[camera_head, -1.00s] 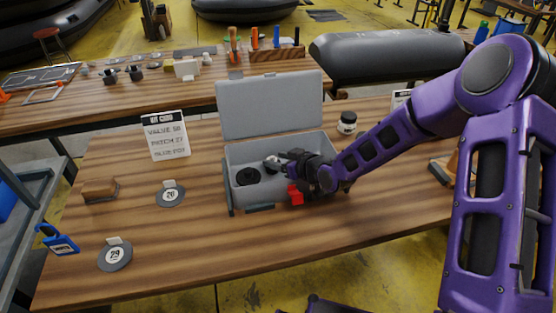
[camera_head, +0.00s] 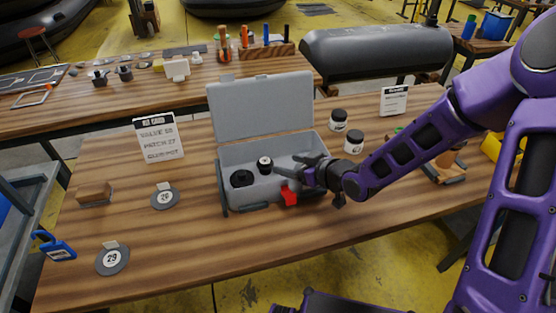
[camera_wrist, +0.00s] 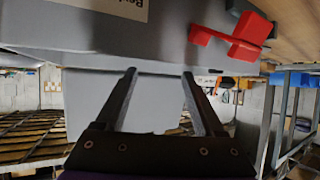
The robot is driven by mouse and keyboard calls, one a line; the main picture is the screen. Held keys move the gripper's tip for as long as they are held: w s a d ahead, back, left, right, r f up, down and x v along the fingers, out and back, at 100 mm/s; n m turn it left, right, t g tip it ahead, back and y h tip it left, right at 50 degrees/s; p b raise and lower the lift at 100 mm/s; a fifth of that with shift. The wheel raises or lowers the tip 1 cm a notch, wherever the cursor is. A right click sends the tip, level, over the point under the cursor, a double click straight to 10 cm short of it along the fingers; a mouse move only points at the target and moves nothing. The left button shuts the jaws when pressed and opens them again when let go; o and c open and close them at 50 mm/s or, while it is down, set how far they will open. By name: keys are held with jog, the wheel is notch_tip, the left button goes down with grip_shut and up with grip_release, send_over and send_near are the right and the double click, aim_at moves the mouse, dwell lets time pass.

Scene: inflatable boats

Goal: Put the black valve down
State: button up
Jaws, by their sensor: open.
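A small black piece with a pale round top (camera_head: 265,164), seemingly the black valve, stands inside the open grey case (camera_head: 240,205). A flat black round piece (camera_head: 242,178) lies to its left in the case. My gripper (camera_head: 289,166) is open and empty, over the right part of the case. Its fingertips are just right of the pale-topped piece and apart from it. In the wrist view the two fingers (camera_wrist: 158,75) are spread with nothing between them; the valve does not show there.
The case's lid (camera_head: 262,105) stands up behind it. A red latch (camera_head: 289,195) is on its front. Two jars (camera_head: 338,120) (camera_head: 354,142) stand to the right. A sign (camera_head: 160,138) and round patches (camera_head: 165,196) (camera_head: 113,259) are to the left. The table front is mostly clear.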

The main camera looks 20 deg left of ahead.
jog(key=shift+v, duration=1.4)
jog(key=shift+r, duration=0.1)
jog(key=shift+w, duration=0.1)
